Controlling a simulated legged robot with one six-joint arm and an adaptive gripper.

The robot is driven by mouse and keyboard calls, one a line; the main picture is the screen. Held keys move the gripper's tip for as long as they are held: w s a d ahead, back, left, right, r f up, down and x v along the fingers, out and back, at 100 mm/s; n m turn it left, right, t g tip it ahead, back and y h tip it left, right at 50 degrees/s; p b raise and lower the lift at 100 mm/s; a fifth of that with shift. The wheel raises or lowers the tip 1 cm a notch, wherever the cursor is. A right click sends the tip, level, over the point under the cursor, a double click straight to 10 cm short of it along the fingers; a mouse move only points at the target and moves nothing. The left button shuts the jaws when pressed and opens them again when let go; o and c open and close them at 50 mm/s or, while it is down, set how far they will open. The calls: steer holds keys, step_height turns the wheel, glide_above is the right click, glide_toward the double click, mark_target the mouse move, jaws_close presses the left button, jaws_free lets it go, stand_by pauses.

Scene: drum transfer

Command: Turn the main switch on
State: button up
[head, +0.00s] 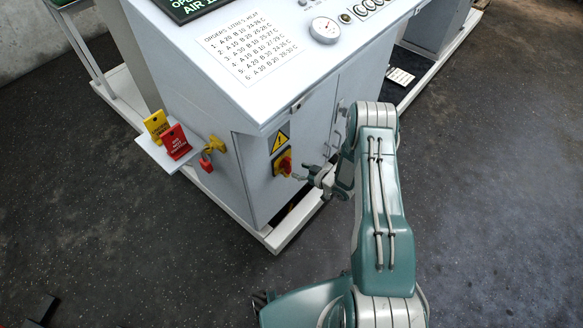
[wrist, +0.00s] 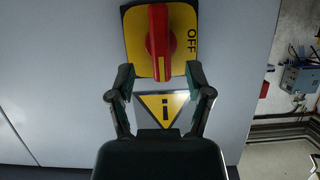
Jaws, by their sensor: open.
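The main switch, a red rotary handle (wrist: 158,40) on a yellow plate (wrist: 188,18), sits on the grey cabinet front; in the head view the red handle (head: 285,165) is near the cabinet's front corner. In the wrist view the handle runs up and down the picture, and "OFF" reads sideways on the plate to its right. My gripper (wrist: 159,74) is open, one finger on each side of the handle's lower end in the picture; I see no contact. In the head view my gripper (head: 309,176) is just right of the switch. The handle's depth between the fingers is unclear.
A yellow warning triangle (wrist: 160,104) is beside the switch, partly framed by my fingers. Yellow and red tags (head: 175,142) stand on a side shelf (head: 152,156) of the cabinet, near a red padlock (head: 206,165).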

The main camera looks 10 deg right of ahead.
steer(key=v, duration=0.5)
steer(key=shift+s+d, duration=0.2)
steer(key=shift+s, duration=0.1)
